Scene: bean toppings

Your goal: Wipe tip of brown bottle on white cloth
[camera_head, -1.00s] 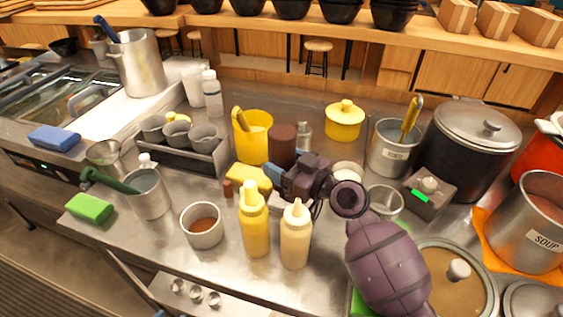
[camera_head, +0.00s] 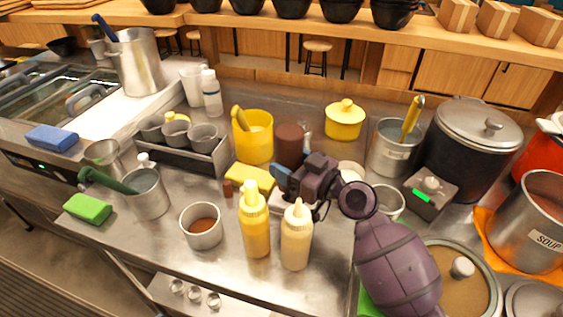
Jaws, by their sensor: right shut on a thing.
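The brown bottle (camera_head: 290,140) shows as a dark brown cylinder just behind my right gripper (camera_head: 281,173), in the middle of the metal counter. The right gripper is shut on it. Its lower part and tip are hidden behind the gripper, so I cannot tell whether the tip touches anything. A small part of a white, flat thing, likely the white cloth (camera_head: 277,204), shows below the gripper; the rest is hidden by the gripper and bottles. My left gripper is not in view.
A yellow bottle (camera_head: 254,225) and a cream bottle (camera_head: 296,238) stand in front of the gripper. A yellow sponge (camera_head: 249,178) lies to its left, with a yellow container (camera_head: 252,142) behind. A cup of brown sauce (camera_head: 201,228) stands front left. Pots crowd the right.

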